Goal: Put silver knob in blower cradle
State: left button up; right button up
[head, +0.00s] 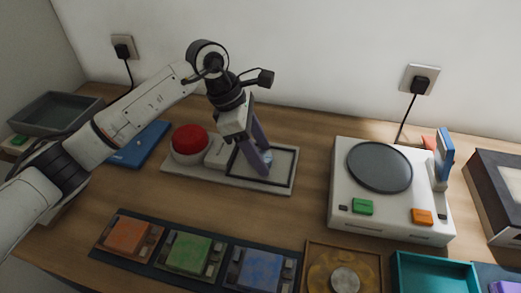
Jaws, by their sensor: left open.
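My left gripper (262,163) points down over the framed dark-edged area of a pale base board (205,175), with its fingers apart. A small pale, shiny item shows at the fingertips; I cannot tell whether it is the silver knob or whether it touches the fingers. A round silver piece (345,280) sits in the middle of a brown square tray (314,262) at the front edge, well apart from the gripper. No part is clearly recognisable as the blower cradle. My right gripper is not in view.
A red dome (189,140) stands on the board's left. A white unit (345,205) with a grey disc is at right. Coloured blocks (188,252) line the front, beside a teal tray (393,275). A grey bin (58,112) and blue slab (138,145) lie left. Bare wood separates board and unit.

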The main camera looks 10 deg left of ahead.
pick_arm(q)
jog(key=shift+r+p, duration=0.3)
jog(key=b+v, duration=0.1)
jog(key=v, duration=1)
jog(key=shift+a+r+b, duration=0.25)
jog(key=shift+r+b, duration=0.05)
